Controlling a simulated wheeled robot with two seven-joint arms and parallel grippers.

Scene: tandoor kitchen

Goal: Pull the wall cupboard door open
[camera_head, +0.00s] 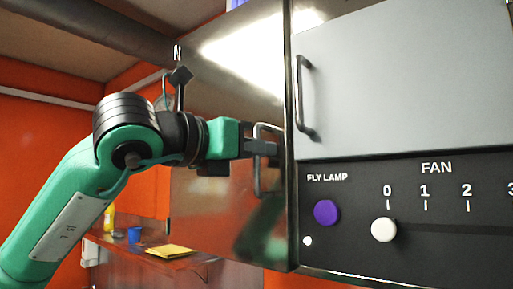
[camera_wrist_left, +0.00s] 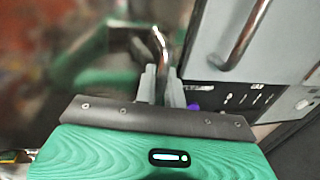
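The shiny metal cupboard door (camera_head: 215,90) stands left of the grey front panel in the head view. Its upright bar handle (camera_head: 257,185) is near its right side. My left gripper (camera_head: 268,148) comes in from the left and is at this handle. In the left wrist view, the fingers (camera_wrist_left: 160,88) are close together on either side of the chrome handle (camera_wrist_left: 160,48), apparently shut on it. The door mirrors my green arm. I cannot tell whether the door stands ajar. My right gripper is not in view.
A grey door (camera_head: 400,75) with its own handle (camera_head: 304,98) is just to the right. Below it is a black control panel (camera_head: 350,250) with a purple button (camera_head: 326,212) and a white knob (camera_head: 384,230). A counter (camera_head: 150,262) with a blue cup (camera_head: 134,235) lies lower left.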

